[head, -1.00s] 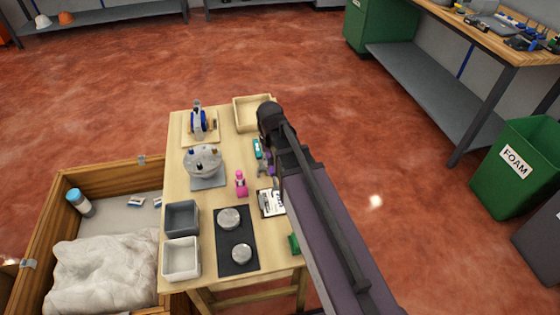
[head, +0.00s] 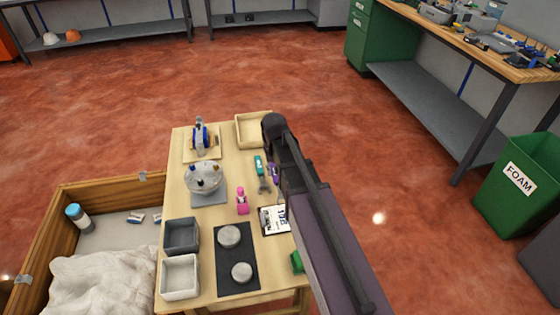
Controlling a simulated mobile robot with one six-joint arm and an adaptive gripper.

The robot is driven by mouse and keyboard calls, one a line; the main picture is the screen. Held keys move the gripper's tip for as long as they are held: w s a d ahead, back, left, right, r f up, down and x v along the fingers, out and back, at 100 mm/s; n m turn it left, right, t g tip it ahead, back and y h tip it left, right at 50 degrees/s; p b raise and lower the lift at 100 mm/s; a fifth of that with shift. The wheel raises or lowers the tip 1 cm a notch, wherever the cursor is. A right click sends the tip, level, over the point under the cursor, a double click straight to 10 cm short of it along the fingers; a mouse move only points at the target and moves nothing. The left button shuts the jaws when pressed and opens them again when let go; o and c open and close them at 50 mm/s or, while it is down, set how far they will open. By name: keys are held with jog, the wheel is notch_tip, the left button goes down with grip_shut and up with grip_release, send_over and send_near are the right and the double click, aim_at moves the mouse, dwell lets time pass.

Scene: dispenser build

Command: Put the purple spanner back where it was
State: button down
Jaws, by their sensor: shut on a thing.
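The purple spanner (head: 273,172) shows as a small purple piece at the right side of the wooden table, just left of my dark arm. My gripper (head: 277,174) is mostly hidden behind my arm links. It is shut on the purple spanner. The arm covers much of the spanner, and I cannot tell whether it touches the table. A teal-handled tool (head: 259,164) with a grey end lies just left of it.
The table (head: 203,213) also holds a wooden tray (head: 241,143), a pink bottle (head: 242,204), a white card (head: 270,221), a round grey device (head: 203,178), a blue reel stand (head: 200,138), two bins (head: 181,251) and a black mat (head: 236,283). A wooden crate (head: 50,205) adjoins the left.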

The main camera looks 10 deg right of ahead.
jog(key=w+d, duration=0.1)
jog(key=w, duration=0.1)
jog(key=w+d, duration=0.1)
jog(key=w, duration=0.2)
jog(key=w+d, duration=0.1)
jog(key=w, duration=0.2)
jog(key=shift+w+d+f+b, duration=0.15)
jog(key=shift+f+b, duration=0.2)
jog(key=shift+f, duration=0.05)
jog(key=shift+w, duration=0.1)
jog(key=shift+w+d, duration=0.1)
jog(key=shift+w, duration=0.15)
jog(key=shift+w+d+f+b, duration=0.15)
jog(key=shift+w+f+b, duration=0.1)
jog(key=shift+f+b, duration=1.6)
jog(key=shift+f, duration=0.2)
jog(key=shift+c, duration=2.2)
grip_release()
jog(key=shift+r, duration=0.1)
jog(key=shift+r, duration=0.15)
notch_tip(320, 180, up, 12)
jog(key=p, duration=1.2)
